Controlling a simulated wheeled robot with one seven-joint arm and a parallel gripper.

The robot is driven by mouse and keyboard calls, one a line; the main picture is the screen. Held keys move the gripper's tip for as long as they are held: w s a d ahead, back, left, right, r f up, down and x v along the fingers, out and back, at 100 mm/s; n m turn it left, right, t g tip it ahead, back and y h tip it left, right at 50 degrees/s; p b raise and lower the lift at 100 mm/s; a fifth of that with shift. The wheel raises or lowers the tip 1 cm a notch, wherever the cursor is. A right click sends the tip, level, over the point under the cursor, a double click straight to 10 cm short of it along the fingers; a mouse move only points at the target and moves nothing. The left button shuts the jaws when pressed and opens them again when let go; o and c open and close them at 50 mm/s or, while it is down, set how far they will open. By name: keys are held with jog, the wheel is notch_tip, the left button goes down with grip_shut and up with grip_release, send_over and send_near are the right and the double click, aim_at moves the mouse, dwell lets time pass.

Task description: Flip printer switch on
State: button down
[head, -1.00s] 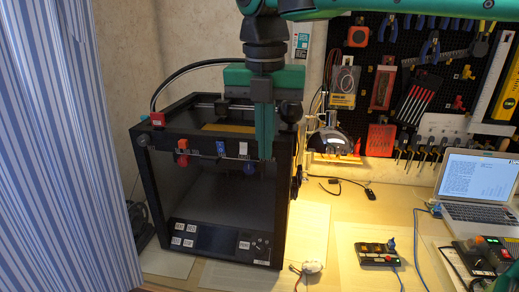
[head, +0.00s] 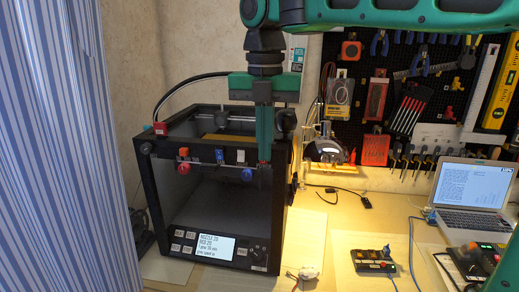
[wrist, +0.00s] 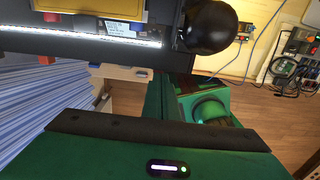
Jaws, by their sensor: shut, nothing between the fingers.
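The printer (head: 150,190) is a black, box-shaped 3D printer standing upright at the left end of the table. Its front screen (head: 208,246) is lit white with dark lines of text. My gripper (head: 263,158) is shut and empty, pointing down at the printer's upper right front corner, in front of the frame. I cannot tell whether it touches the printer. The switch itself cannot be made out; the fingers may hide it. In the wrist view, the green gripper body fills the lower part and the printer's light strip (wrist: 100,38) runs across the top.
A striped curtain (head: 60,150) hangs close on the left. A small control box (head: 375,261) and a laptop (head: 470,188) are on the table to the right. A tool pegboard (head: 420,60) covers the back wall.

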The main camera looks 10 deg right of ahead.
jog(key=shift+w+a+r, duration=0.2)
jog(key=shift+r, duration=0.2)
jog(key=shift+w+a+r, duration=0.15)
jog(key=shift+r, duration=0.2)
send_near(255, 147)
jog(key=shift+s+d+r, duration=0.15)
jog(key=shift+s+r, duration=0.5)
jog(key=shift+s, duration=0.1)
jog(key=shift+s+d+r, duration=0.2)
jog(key=shift+s+r, duration=0.4)
jog(key=shift+s, duration=0.1)
dwell(0.5)
